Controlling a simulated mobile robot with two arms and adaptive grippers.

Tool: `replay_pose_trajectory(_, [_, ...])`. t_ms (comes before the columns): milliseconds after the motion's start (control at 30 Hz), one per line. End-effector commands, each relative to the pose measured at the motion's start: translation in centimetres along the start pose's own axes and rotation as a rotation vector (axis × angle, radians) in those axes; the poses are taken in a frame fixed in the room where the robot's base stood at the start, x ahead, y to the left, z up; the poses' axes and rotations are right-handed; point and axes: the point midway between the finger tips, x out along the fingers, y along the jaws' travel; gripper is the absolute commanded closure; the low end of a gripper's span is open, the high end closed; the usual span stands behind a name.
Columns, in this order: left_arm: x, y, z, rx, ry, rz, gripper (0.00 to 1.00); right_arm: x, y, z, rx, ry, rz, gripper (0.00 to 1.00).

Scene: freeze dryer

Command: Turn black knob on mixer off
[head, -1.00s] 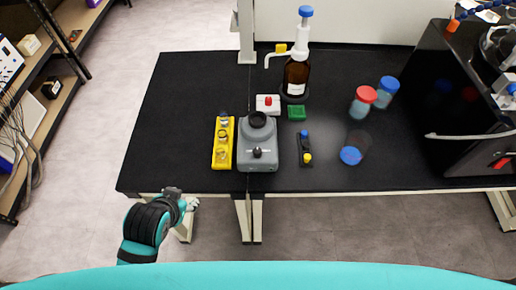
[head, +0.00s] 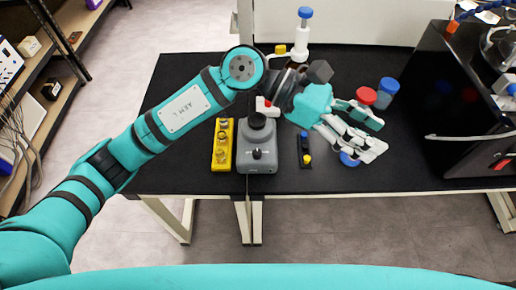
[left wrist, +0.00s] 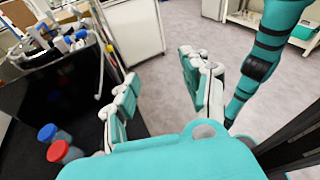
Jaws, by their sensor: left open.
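The grey mixer (head: 256,135) stands near the front edge of the black bench in the head view. Its black knob (head: 257,154) is on the front face, with a dark round cup on top. My left gripper (head: 376,138) is open and empty, above the bench to the right of the mixer. Its two fingers also show spread apart in the left wrist view (left wrist: 160,98). The mixer does not show in the left wrist view. My right gripper is not clearly in view.
A yellow rack (head: 222,145) stands left of the mixer, and a small black rack (head: 305,149) right of it. Red-capped (head: 366,96) and blue-capped (head: 388,88) bottles stand farther right. A large black machine (head: 462,100) fills the right end. The bench's left part is clear.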

Motion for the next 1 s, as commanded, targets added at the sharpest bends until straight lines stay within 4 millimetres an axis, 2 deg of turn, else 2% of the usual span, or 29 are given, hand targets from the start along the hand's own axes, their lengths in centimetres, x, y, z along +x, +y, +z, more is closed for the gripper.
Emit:
replay_pose_trajectory(33, [-0.9, 1.1, -3.2, 0.095, 0.232, -0.008, 0.53, 0.0, 0.0, 0.0, 0.000, 0.000, 0.000, 0.51])
replay_pose_trajectory(67, [-1.9, 1.7, -5.1, 0.140, 0.364, -0.015, 0.53, 0.0, 0.0, 0.0, 0.000, 0.000, 0.000, 0.51])
replay_pose_trajectory(100, [-3.6, 2.6, -7.3, 0.187, 0.531, -0.024, 0.53, 0.0, 0.0, 0.0, 0.000, 0.000, 0.000, 0.51])
replay_pose_trajectory(167, [-6.8, 3.9, -9.8, 0.233, 0.759, -0.034, 0.53, 0.0, 0.0, 0.0, 0.000, 0.000, 0.000, 0.51])
replay_pose_trajectory(200, [-9.1, 4.7, -10.9, 0.250, 0.889, -0.038, 0.53, 0.0, 0.0, 0.0, 0.000, 0.000, 0.000, 0.51])
replay_pose_trajectory(300, [-14.0, 5.9, -12.2, 0.261, 1.135, -0.043, 0.53, 0.0, 0.0, 0.0, 0.000, 0.000, 0.000, 0.51])
replay_pose_trajectory(400, [-16.9, 6.4, -12.4, 0.254, 1.267, -0.045, 0.53, 0.0, 0.0, 0.0, 0.000, 0.000, 0.000, 0.51])
replay_pose_trajectory(500, [-17.8, 6.5, -12.8, 0.248, 1.310, -0.048, 0.53, -0.1, 0.0, 0.0, 0.000, 0.000, 0.000, 0.51])
replay_pose_trajectory(667, [-17.2, 6.6, -14.7, 0.245, 1.308, -0.052, 0.53, -0.8, 0.0, -0.1, 0.000, 0.000, 0.000, 0.51])
replay_pose_trajectory(1000, [-15.2, 7.3, -21.7, 0.243, 1.304, -0.052, 0.53, -2.8, 0.0, -0.3, 0.000, 0.000, 0.000, 0.51])
